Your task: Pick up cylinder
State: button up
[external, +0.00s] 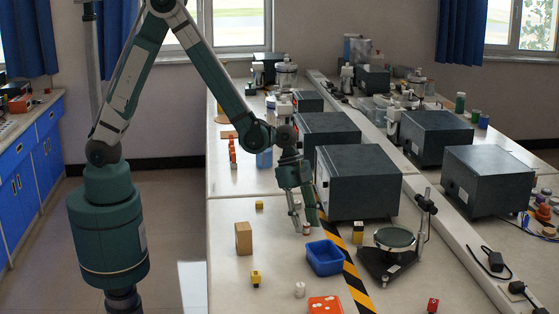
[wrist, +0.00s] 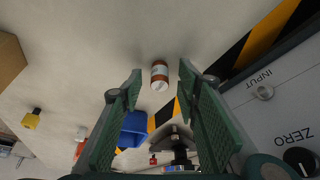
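A small cylinder with white and brown-orange bands (wrist: 159,75) lies in line with the gap between my fingertips in the wrist view. In the external view it shows as a small pale and reddish piece (external: 306,229) on the bench, partly hidden by my fingers. My gripper (external: 309,220) points down at it, with its fingers apart on either side. No contact with the cylinder shows, and the exact height gap cannot be told. A second, plain white cylinder (external: 299,289) stands nearer the front of the bench.
A blue tray (external: 325,258) sits close by, beside the yellow-black strip (external: 353,283). A large dark instrument box (external: 358,182) stands right behind my gripper. A wooden block (external: 243,238), a yellow block (external: 256,278), a red block (external: 325,305) and a dark stand (external: 393,260) are around.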

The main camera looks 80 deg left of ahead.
aim_at(305, 224)
jog(key=shift+w+d+f, duration=0.1)
jog(key=shift+f, duration=0.2)
dwell(0.4)
grip_shut()
jog(key=shift+r, duration=0.15)
notch_tip(305, 224, up, 10)
jog(key=p, duration=0.1)
jog(key=shift+p, duration=0.35)
dwell(0.4)
dwell(0.5)
